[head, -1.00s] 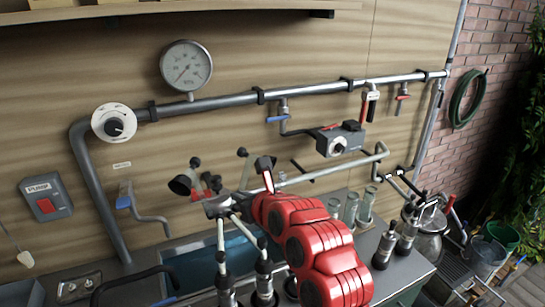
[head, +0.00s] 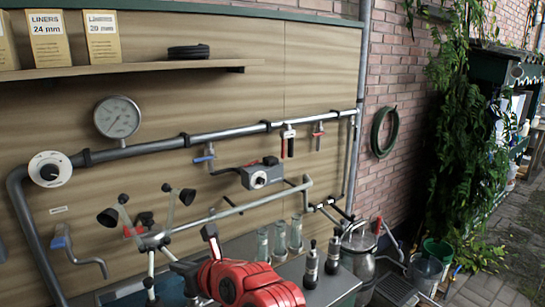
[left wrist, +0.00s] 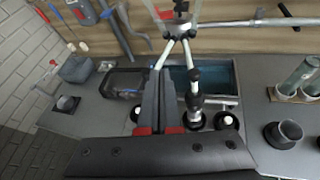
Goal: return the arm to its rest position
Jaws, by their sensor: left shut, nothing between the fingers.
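My red left arm enters at the bottom of the head view, and its left gripper (head: 211,236) shows as a small dark and red tip just right of the milking claw. In the left wrist view the two long dark fingers of the left gripper (left wrist: 160,82) lie side by side, shut and empty. The milking claw (head: 152,240) with its metal legs and black cups stands over the sink; it also shows beyond the fingers in the left wrist view (left wrist: 180,32). I cannot tell whether the fingers touch it. My right gripper is out of view.
A pipe (head: 225,130) with a gauge (head: 117,117) and valves runs along the wall. Glass tubes (head: 279,237) and dark-topped cylinders (head: 333,255) stand on the counter right of my arm. A metal can (head: 358,245) stands farther right. The brick-wall side has open paving (head: 490,290).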

